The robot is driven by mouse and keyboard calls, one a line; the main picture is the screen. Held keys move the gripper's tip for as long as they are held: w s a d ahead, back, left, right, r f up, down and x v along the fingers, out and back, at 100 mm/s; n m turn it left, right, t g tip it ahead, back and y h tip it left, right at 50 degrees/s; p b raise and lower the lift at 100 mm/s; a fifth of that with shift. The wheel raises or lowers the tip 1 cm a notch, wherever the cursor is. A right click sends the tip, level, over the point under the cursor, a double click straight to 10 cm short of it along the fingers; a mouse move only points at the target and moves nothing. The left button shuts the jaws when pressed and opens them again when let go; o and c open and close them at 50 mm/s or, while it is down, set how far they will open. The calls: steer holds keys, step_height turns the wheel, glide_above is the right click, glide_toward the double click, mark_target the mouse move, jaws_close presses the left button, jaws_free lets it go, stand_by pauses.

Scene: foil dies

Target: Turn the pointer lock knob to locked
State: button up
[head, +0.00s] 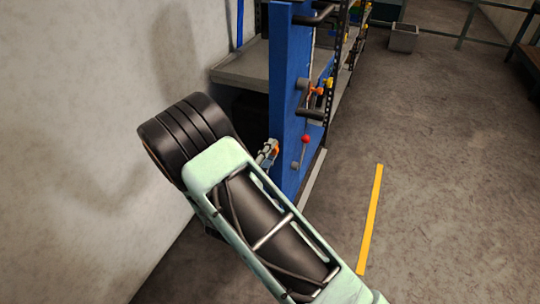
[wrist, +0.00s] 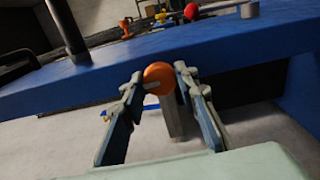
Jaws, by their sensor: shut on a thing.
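An orange round knob (wrist: 158,75) with a pale pointer mark sits at the front edge of the blue panel in the wrist view. The mark lies nearly level across its left half. My gripper (wrist: 158,72) has one finger on each side of the knob and is shut on it. In the head view my gripper (head: 268,152) is at the blue panel's left face, mostly hidden by my arm. Only a sliver of orange (head: 276,148) shows there. I see no readable lock label.
The blue panel (head: 288,90) carries a red ball lever (head: 306,139), an orange handle (head: 318,91) and black bar handles (head: 312,16) on its right side. A grey shelf (head: 240,66) and pale wall stand left. Open floor with a yellow line (head: 371,215) is right.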

stand_by(0.3)
steer(key=o, duration=1.1)
steer(key=shift+o, duration=0.2)
steer(key=v, duration=1.2)
